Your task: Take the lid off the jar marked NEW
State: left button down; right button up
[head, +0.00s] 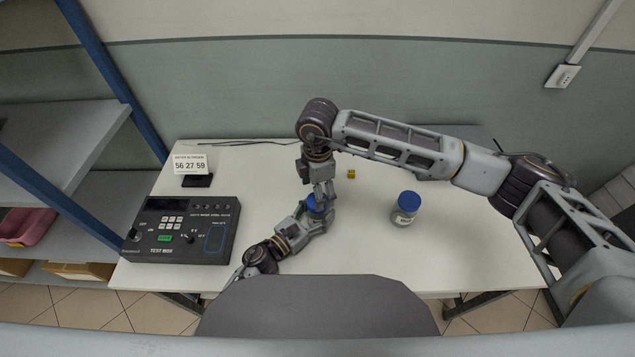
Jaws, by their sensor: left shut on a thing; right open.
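A jar with a blue lid (314,203) stands near the middle of the table, mostly hidden by my grippers. My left gripper (318,214) comes in low from the front left and is shut on this jar. My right gripper (324,194) points down from above at its lid, open; whether its fingers touch the lid I cannot tell. A second jar (405,210) with a blue lid and a pale label stands upright to the right, apart from both grippers. The label's writing is too small to read surely, and no label shows on the held jar.
A dark test box (187,230) with buttons lies at the table's left, with a small number sign (190,164) behind it. A small yellow block (351,174) lies behind the grippers. A grey chair back (318,306) stands at the front edge. The table's right part is clear.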

jog(key=shift+f, duration=1.95)
